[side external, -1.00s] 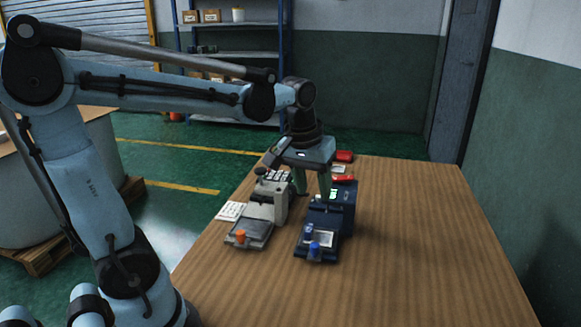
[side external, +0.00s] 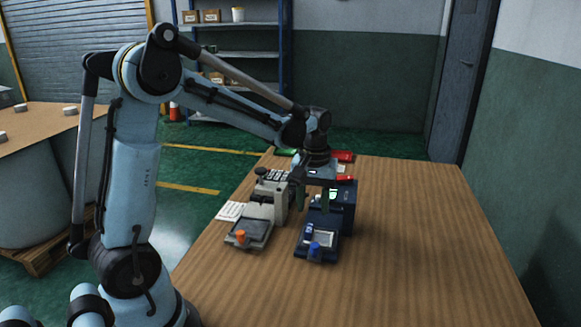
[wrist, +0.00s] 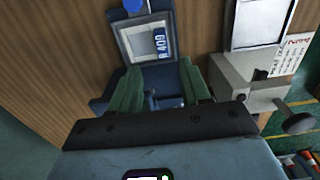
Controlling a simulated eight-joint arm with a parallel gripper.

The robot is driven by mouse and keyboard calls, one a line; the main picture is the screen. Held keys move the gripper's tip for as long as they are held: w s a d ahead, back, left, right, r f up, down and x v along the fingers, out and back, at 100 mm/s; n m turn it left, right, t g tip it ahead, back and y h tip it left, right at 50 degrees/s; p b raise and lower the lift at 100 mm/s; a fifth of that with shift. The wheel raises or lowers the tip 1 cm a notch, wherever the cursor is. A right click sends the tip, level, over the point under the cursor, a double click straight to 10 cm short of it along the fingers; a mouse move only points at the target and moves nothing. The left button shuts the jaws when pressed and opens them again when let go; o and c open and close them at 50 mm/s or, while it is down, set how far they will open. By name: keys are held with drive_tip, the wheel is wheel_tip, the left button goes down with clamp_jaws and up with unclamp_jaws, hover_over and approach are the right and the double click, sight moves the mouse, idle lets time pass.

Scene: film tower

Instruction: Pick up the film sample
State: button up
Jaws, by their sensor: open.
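The film sample appears to be the pale square piece (wrist: 148,46) with a blue "R 409" label, lying in the tray of a dark blue device (wrist: 158,78). In the side view the pale piece (side external: 319,239) lies in the front tray of the blue device (side external: 341,212), behind a blue knob (side external: 314,249). My gripper (side external: 313,203) is open and empty above the blue device, back from the pale piece. In the wrist view the green fingers of my gripper (wrist: 160,83) are spread apart, with the pale piece beyond them. The palm hides part of the device.
A grey device (side external: 266,205) with an orange knob (side external: 240,236) stands close on the left. A printed card (side external: 230,211) lies beside it. Red items (side external: 343,156) are at the table's back edge. The wooden table (side external: 430,240) is clear on the right.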

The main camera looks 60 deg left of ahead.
sight(310, 227)
drive_tip(key=shift+s+f, duration=0.2)
drive_tip(key=shift+f, duration=1.2)
drive_tip(key=shift+s+f, duration=0.15)
drive_tip(key=shift+f, duration=1.25)
clamp_jaws()
